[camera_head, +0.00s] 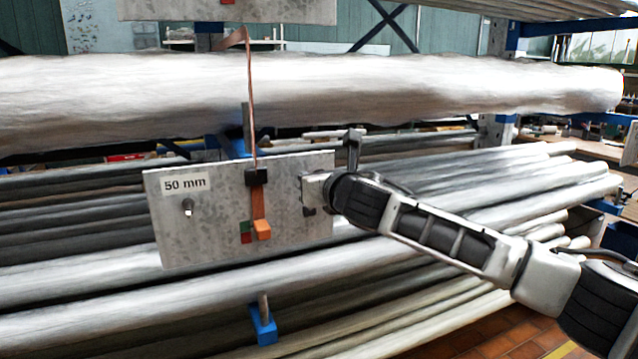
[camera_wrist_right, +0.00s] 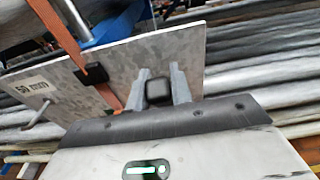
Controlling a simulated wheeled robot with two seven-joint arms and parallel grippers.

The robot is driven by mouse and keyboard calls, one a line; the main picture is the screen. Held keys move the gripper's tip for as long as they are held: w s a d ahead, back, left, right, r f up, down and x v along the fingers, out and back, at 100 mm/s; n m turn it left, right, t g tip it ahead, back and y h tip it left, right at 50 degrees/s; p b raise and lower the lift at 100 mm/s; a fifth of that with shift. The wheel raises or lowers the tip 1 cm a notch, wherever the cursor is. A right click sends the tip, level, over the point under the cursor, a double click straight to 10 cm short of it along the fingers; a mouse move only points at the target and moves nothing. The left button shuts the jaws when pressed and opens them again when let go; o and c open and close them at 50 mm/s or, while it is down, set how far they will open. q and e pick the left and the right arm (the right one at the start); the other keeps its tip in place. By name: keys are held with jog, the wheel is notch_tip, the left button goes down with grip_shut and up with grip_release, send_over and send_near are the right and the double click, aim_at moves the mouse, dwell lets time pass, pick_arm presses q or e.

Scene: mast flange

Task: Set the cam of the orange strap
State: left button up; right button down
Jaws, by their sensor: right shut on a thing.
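A grey metal plate (camera_head: 210,230) labelled "50 mm" stands in front of the pipes. The orange strap (camera_head: 250,90) runs down to a black cam buckle (camera_head: 257,177) on the plate, and its orange tail hangs below, beside a small green and red mark. My right gripper (camera_head: 309,193) is at the plate's right edge. In the right wrist view, its fingers (camera_wrist_right: 160,88) are shut on a black block (camera_wrist_right: 158,92) at the plate's face, right of the strap (camera_wrist_right: 62,36) and buckle (camera_wrist_right: 95,74). The buckle is apart from the fingers. My left gripper is out of view.
A thick, pale wrapped pipe (camera_head: 330,90) crosses above the plate. Long grey pipes (camera_head: 120,310) lie behind and below it. A peg (camera_head: 188,207) sticks out under the label. A blue block with a post (camera_head: 263,325) is below the plate.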

jog(key=shift+w+r+g, duration=0.25)
jog(key=shift+w+g, duration=0.2)
jog(key=shift+g, duration=0.05)
jog(key=shift+a, duration=0.1)
jog(key=c, duration=1.2)
grip_release()
jog(key=shift+c, duration=0.2)
jog(key=b+v, duration=0.2)
jog(key=v, duration=1.3)
jog(key=shift+s+r+b, duration=0.25)
jog(key=shift+s+b, duration=0.1)
jog(key=shift+s, duration=0.05)
